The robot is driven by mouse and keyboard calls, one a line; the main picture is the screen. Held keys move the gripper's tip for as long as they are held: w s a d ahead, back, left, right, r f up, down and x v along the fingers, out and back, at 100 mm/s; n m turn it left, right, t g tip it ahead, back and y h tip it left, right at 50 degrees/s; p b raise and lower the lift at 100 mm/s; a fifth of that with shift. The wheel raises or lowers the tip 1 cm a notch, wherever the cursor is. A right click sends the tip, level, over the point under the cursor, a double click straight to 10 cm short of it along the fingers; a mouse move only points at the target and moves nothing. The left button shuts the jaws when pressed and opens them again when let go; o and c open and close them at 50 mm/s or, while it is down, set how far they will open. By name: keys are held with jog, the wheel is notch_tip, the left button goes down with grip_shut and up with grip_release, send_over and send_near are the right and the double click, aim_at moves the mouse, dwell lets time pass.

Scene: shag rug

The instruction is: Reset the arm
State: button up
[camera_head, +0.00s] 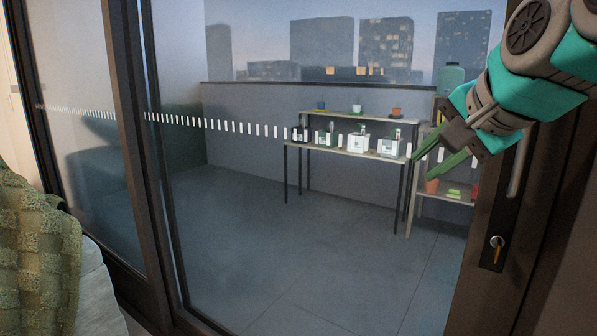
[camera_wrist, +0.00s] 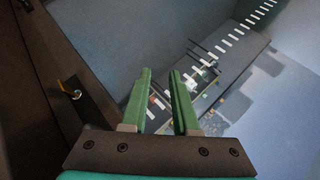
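My gripper (camera_head: 438,152) is raised at the upper right in the head view, in front of the glass door (camera_head: 250,240). Its green fingers point down and to the left. In the wrist view my gripper (camera_wrist: 161,75) shows two green fingers with a clear gap between them and nothing held. The arm is bent, with part of it cut off by the right edge of the head view.
The dark door frame (camera_head: 545,200) with a lock and key (camera_head: 497,252) stands close to the right. Behind the glass, a shelf table (camera_head: 340,150) holds pots and boxes. A green knitted blanket (camera_head: 35,250) lies at the left.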

jog(key=s+a+f+n+g, duration=0.2)
jog(key=s+f+n+g, duration=0.15)
jog(key=f, duration=0.65)
jog(key=s+a+f+n+g+h, duration=0.15)
jog(key=s+f, duration=0.35)
jog(key=f, duration=0.5)
jog(key=s+a+f+n+g+y, duration=0.1)
jog(key=s+f+n+g, duration=0.25)
jog(key=f, duration=0.65)
jog(key=s+f+n+g+h, duration=0.1)
jog(key=s+f+n+g, duration=0.2)
jog(key=s+f, duration=0.6)
jog(key=shift+s+d, duration=0.3)
jog(key=shift+s, duration=0.9)
